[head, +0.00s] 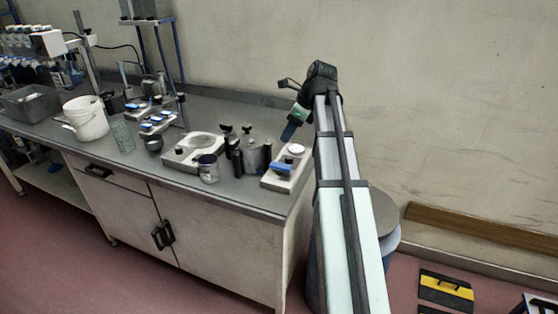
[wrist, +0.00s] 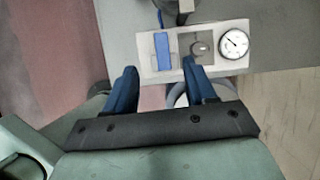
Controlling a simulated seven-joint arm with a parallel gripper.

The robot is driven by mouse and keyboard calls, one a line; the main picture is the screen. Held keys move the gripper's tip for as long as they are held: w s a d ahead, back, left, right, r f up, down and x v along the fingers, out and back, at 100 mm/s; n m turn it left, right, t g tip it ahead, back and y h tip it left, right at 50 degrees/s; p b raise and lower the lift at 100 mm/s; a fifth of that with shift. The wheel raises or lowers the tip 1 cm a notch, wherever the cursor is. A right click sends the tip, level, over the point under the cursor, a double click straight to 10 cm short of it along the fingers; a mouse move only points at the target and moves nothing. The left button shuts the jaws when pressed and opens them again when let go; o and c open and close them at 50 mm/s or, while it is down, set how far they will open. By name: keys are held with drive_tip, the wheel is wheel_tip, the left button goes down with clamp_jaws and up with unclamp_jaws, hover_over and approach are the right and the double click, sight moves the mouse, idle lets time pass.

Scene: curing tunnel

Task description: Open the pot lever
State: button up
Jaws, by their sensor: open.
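A white box (head: 286,180) stands at the right end of the bench, with a blue lever-like part (head: 281,168) and a round dial (head: 296,148). I cannot tell for certain that this blue part is the pot lever. My gripper (head: 289,132) is above the box, pointing down. In the wrist view, my gripper (wrist: 160,66) has its blue fingers apart with nothing held; the blue part appears between and beyond the tips.
Dark bottles (head: 237,160), a jar (head: 208,169) and a white device with a round top (head: 195,150) stand left of the box. More blue-topped units (head: 157,124) and a white bucket (head: 86,119) are farther left. The bench ends just right of the box, near a round drum (head: 384,216).

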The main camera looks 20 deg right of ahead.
drive_tip(key=d, duration=0.1)
approach(276, 164)
drive_tip(key=x, duration=0.7)
drive_tip(key=shift+f, duration=0.25)
drive_tip(key=shift+c, duration=0.2)
clamp_jaws()
drive_tip(key=shift+a, duration=0.1)
